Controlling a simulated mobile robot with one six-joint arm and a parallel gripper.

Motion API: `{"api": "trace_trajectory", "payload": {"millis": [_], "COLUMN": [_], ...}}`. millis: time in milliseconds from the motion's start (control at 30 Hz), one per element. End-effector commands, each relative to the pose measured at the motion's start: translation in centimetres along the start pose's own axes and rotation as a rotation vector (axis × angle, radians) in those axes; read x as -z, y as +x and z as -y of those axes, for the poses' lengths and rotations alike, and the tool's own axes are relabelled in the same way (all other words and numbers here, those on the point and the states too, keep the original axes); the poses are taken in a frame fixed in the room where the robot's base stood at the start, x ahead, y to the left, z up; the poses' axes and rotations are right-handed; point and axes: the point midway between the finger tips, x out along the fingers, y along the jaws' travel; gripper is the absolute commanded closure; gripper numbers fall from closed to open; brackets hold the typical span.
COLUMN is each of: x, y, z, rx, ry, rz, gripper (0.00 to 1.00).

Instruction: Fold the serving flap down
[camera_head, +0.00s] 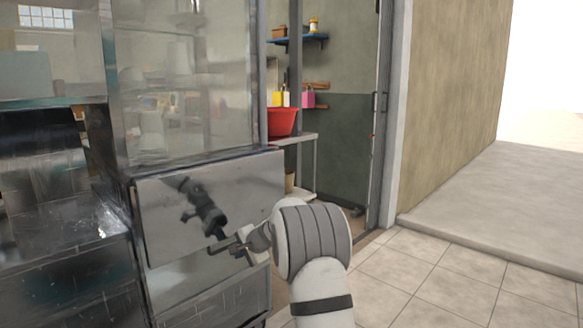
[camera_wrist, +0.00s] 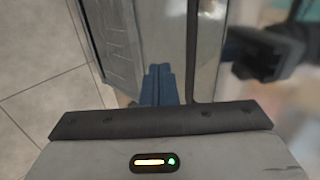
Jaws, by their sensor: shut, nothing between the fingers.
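The serving flap appears to be the shiny metal panel (camera_head: 165,225) on the front of the stall, below the glass. It looks close to upright and mirrors my arm. My gripper (camera_head: 222,247) is at the flap's lower right part in the head view; whether it touches the flap is not clear. In the wrist view the fingers of my gripper (camera_wrist: 158,84) are together and empty, beside a dark edge and a reflective face (camera_wrist: 207,50). A dark reflection of the gripper shows at the right there. The flap's hinge cannot be made out.
A glass case (camera_head: 185,85) stands above the flap, with a dark metal counter (camera_head: 65,235) at left. Behind are a red basin (camera_head: 282,122) on a white table and a blue shelf (camera_head: 310,38). The tiled floor (camera_head: 460,275) at right is clear.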

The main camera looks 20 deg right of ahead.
Motion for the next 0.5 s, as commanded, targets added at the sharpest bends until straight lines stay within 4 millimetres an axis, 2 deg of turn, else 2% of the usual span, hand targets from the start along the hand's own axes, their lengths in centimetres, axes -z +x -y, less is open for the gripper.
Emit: {"api": "trace_trajectory", "payload": {"millis": [200, 500], "x": [1.5, 1.7], "y": [1.3, 2.0], "z": [0.3, 0.7], "rx": [0.0, 0.0], "ry": [0.016, 0.02], "rz": [-0.019, -0.023], "gripper": [1.0, 1.0]}}
